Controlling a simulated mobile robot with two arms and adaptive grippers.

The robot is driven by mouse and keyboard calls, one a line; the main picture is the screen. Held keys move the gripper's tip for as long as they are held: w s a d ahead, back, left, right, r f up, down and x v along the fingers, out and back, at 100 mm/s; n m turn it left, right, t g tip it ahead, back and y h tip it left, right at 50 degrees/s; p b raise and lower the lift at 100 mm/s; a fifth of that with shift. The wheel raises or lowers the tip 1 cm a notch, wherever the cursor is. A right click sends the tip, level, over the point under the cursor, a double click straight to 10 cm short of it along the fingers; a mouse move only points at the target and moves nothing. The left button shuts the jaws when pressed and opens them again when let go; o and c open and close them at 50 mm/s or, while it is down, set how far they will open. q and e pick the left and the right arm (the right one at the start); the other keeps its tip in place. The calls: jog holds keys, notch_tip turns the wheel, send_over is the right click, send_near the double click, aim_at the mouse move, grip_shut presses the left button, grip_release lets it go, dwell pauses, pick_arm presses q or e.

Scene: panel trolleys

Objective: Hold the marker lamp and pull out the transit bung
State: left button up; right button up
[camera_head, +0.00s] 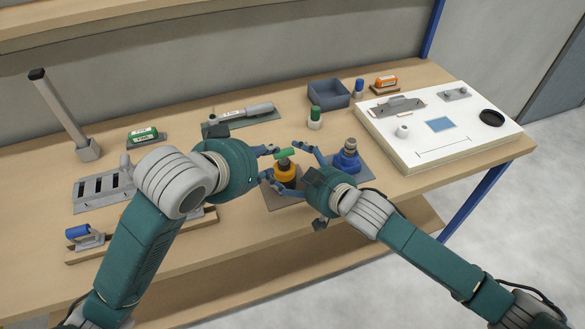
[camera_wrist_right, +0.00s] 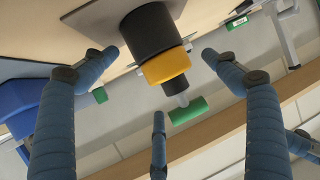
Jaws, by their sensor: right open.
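The marker lamp (camera_head: 285,174), yellow and black, stands upright on a dark mat near the bench's front edge. A green bar-shaped transit bung (camera_head: 284,154) sits on its top. In the right wrist view the bung (camera_wrist_right: 188,110) joins the lamp (camera_wrist_right: 167,66) by a grey stem. My right gripper (camera_head: 283,167) is open, its fingers spread on both sides of the lamp with gaps showing; its fingers also frame the lamp in the wrist view (camera_wrist_right: 160,54). My left gripper (camera_head: 270,162) is just left of the lamp, its fingers apart and seemingly empty, partly hidden by its own wrist.
A blue lamp-like object (camera_head: 346,160) stands close on the right. Behind are a green-capped white object (camera_head: 315,118), a blue-grey bin (camera_head: 329,93) and a tool on a mat (camera_head: 245,114). A white panel (camera_head: 430,150) lies right; a slotted grey rack (camera_head: 100,192) stands left.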

jog(key=shift+w, duration=0.1)
jog(key=c, duration=1.6)
jog(key=o, duration=0.6)
jog(key=c, duration=0.4)
jog(key=shift+c, duration=0.2)
pick_arm(q)
jog(key=shift+o, duration=0.5)
pick_arm(e)
jog(key=shift+a, duration=0.1)
